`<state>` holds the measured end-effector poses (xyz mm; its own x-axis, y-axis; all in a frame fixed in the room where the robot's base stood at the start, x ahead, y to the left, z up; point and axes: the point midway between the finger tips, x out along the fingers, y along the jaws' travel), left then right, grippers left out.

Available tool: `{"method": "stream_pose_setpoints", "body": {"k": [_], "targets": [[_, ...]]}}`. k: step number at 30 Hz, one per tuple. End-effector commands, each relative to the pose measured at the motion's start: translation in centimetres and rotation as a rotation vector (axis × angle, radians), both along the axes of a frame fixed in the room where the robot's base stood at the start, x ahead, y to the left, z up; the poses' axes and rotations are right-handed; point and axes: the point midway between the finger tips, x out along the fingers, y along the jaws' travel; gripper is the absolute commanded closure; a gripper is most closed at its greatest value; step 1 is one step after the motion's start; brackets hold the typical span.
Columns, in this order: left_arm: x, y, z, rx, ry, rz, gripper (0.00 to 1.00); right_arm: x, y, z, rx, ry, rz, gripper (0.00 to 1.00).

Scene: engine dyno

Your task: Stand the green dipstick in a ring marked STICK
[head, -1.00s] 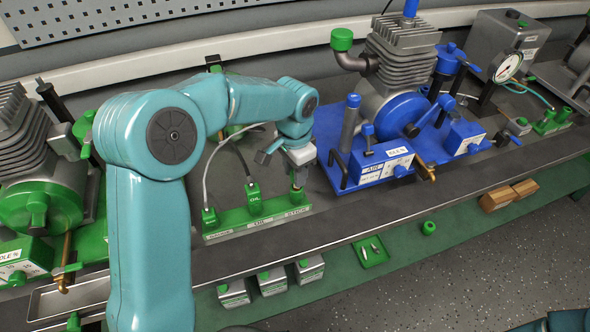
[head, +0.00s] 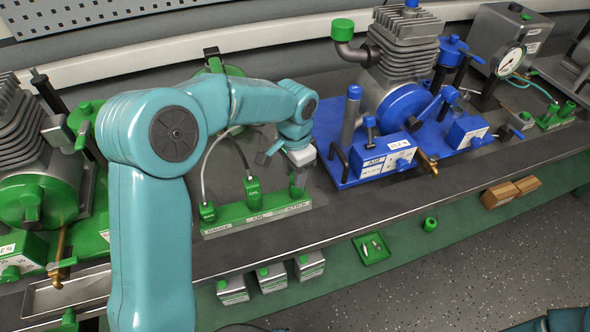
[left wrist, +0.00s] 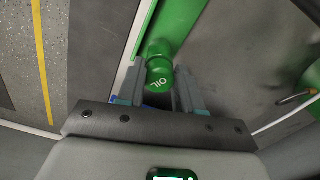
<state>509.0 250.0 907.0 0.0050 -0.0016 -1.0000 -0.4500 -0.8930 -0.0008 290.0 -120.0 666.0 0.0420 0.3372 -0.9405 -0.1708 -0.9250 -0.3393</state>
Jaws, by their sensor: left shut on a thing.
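The green rack (head: 256,220) on the bench has spots labelled GAUGE, OIL and STICK from left to right. My left gripper (head: 298,172) points down over its STICK end. It is shut on a green piece (head: 297,190), taken to be the dipstick, which stands upright at the rack's right end. I cannot tell whether its foot is inside the ring. In the left wrist view, a green cap marked OIL (left wrist: 159,72) shows at the fingertips (left wrist: 158,92); the grip itself is mostly hidden. My right gripper is not in view.
Green plugs stand at GAUGE (head: 208,211) and OIL (head: 253,192), with hoses. A blue engine stand (head: 345,180) is close on the right. Grey canisters (head: 271,280), a small green tray (head: 371,252) and wooden blocks (head: 500,197) sit on the lower shelf. A green engine (head: 35,200) stands left.

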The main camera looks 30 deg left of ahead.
Motion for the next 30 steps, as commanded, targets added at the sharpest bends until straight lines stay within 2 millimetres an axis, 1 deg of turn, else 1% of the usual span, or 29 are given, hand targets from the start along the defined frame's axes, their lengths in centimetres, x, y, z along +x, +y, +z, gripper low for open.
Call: {"method": "stream_pose_setpoints", "body": {"k": [3, 10, 11, 12, 13, 14, 20, 21, 22, 23, 30], "targets": [[-0.02, 0.01, -0.42, 0.0, 0.0, 0.0, 0.94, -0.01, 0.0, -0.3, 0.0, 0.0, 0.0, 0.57], [-0.02, 0.01, -0.38, 0.0, 0.0, 0.0, 0.94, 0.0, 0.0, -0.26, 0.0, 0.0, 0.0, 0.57], [-0.02, 0.01, -0.38, 0.0, 0.0, 0.0, 0.61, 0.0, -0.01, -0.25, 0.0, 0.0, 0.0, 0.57], [-0.01, 0.0, -0.37, 0.0, 0.0, 0.0, 0.48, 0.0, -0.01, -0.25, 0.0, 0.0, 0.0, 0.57], [-0.01, 0.0, -0.37, 0.0, 0.0, 0.0, 0.39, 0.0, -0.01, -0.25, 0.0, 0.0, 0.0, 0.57], [-0.01, 0.0, -0.37, 0.0, 0.0, 0.0, 0.35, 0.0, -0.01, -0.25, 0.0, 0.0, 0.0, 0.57], [-0.01, 0.0, -0.37, 0.0, 0.0, 0.0, 0.35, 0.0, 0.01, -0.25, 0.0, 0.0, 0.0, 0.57], [-0.01, 0.0, -0.37, 0.0, 0.0, 0.0, 0.22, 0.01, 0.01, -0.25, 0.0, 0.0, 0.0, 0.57], [-0.01, 0.0, -0.37, 0.0, 0.0, 0.0, 0.12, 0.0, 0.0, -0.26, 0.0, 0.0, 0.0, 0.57], [-0.01, 0.0, -0.37, 0.0, 0.0, 0.0, 0.09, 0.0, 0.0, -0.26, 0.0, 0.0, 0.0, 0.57], [-0.01, 0.0, -0.36, 0.0, 0.0, 0.0, 0.09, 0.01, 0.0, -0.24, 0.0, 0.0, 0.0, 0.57]]}}
